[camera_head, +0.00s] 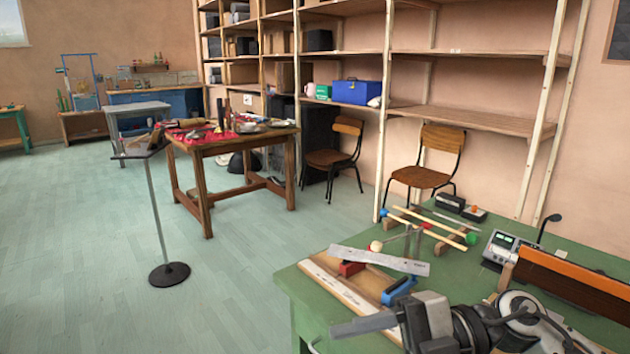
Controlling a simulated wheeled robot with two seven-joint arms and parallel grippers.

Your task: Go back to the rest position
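My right gripper (352,326) shows at the bottom of the head view, a grey block with a dark grey bar pointing left. It is in front of the green table's near part and appears empty. Only one bar is clearly seen, so its opening cannot be read. The black and white rounded parts to its right look like my wrist and arm. My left gripper is out of view.
Beyond are chairs, a wooden table (203,190), a stand (158,215), shelves and open floor at left.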

